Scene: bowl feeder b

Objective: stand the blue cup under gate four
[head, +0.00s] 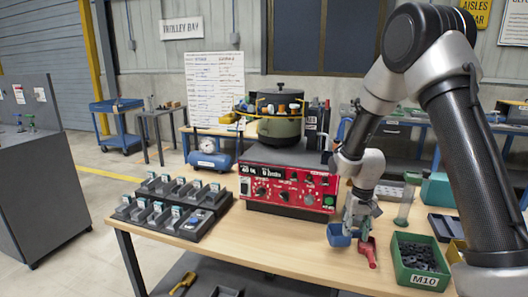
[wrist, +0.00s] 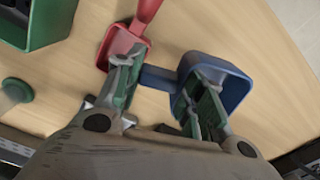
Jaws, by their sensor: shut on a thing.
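The blue cup (head: 340,236) is a small square open cup at the front edge of the workbench, left of a red scoop (head: 368,252). My gripper (head: 356,216) points down over them. In the wrist view the blue cup (wrist: 222,72) is at the right finger, and its blue side bar (wrist: 160,78) lies between the two fingers of my gripper (wrist: 160,92). The left finger overlaps the red scoop (wrist: 126,45). I cannot tell whether the cup touches the bench. The bowl feeder (head: 279,130) stands on a red control box; its gate numbers are not readable.
A green bin marked M10 (head: 421,278) with dark parts stands right of my gripper. The red control box (head: 285,188) is behind left. A black rack of small parts (head: 170,234) fills the bench's left end. Bare bench top (head: 270,237) lies in front of the box.

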